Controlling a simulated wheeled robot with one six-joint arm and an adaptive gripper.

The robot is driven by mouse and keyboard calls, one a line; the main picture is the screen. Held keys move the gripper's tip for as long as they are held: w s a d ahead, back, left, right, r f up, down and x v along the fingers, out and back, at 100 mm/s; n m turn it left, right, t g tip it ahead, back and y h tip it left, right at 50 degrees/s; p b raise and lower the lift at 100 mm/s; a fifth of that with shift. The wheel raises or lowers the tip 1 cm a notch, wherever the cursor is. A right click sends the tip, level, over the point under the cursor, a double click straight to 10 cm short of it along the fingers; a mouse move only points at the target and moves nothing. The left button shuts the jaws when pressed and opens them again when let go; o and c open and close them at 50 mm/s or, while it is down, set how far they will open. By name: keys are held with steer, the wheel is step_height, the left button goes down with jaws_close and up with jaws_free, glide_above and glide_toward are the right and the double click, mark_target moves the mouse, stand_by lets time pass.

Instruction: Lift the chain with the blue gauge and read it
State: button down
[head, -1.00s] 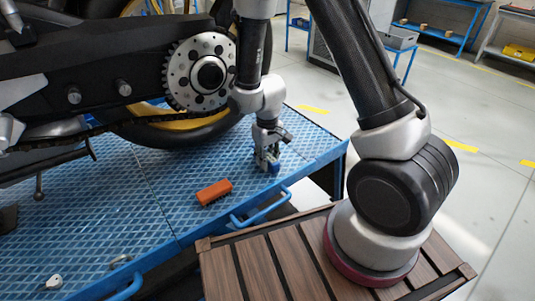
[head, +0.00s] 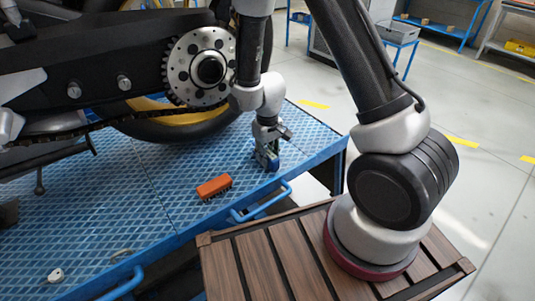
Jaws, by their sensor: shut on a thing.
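My gripper (head: 268,160) is low over the blue lift platform, right of the orange block, shut on a small blue thing, which looks like the blue gauge (head: 272,163). My fingers hide most of it, and its face cannot be read. The chain (head: 100,124) runs along the lower side of the motorcycle's black swingarm to the rear sprocket (head: 199,66). My gripper is apart from the chain, to the right of and below the sprocket.
An orange block with dark bristles (head: 214,187) lies on the blue platform (head: 150,200). A small white item (head: 55,275) and a ring-like item (head: 121,255) lie near its front edge. A blue rail handle (head: 262,203) edges the platform. The rear tyre (head: 185,128) stands behind.

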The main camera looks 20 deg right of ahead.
mark_target(268, 152)
steer(key=shift+f, duration=0.1)
steer(key=c, duration=1.1)
jaws_free()
steer(key=shift+o, duration=0.2)
step_height(268, 152, up, 12)
steer(key=s+d+r+m+t, duration=0.1)
steer(key=s+d+r+t, duration=0.1)
steer(key=s+d+r, duration=0.5)
steer(key=s+d+r+m+t, duration=0.2)
steer(key=s+d+r, duration=0.6)
steer(key=s+r, duration=0.4)
step_height(268, 152, up, 5)
steer(key=shift+f+m, duration=0.2)
steer(key=shift+m, duration=0.1)
